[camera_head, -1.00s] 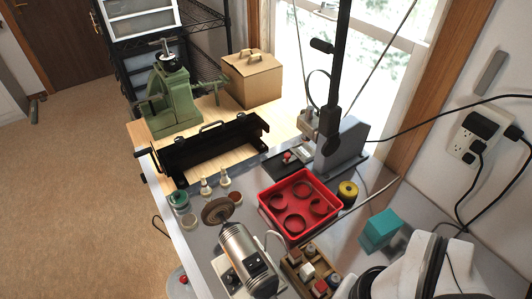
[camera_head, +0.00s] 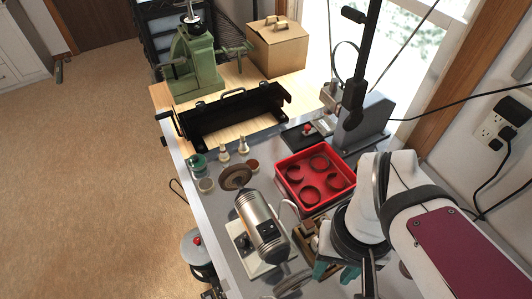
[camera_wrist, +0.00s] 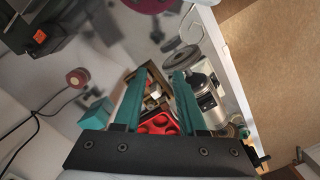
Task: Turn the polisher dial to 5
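The polisher (camera_head: 262,222) is a silver cylinder motor on a pale base, with a brown wheel (camera_head: 236,178) at its far end. A small dark round part that looks like the dial (camera_head: 243,242) is on the base's left side; its numbers and setting are too small to read. In the wrist view the polisher (camera_wrist: 203,78) lies right of my fingers. My gripper (camera_head: 337,271) is right of the polisher, apart from it, near the wooden tray. In the wrist view its two teal fingers are spread with a gap between them, so my gripper (camera_wrist: 160,78) is open and empty.
A wooden tray of small blocks (camera_head: 305,240) sits between polisher and gripper. Small jars and bottles (camera_head: 225,158) stand behind the wheel. A teal block (camera_wrist: 97,112) is left of my fingers.

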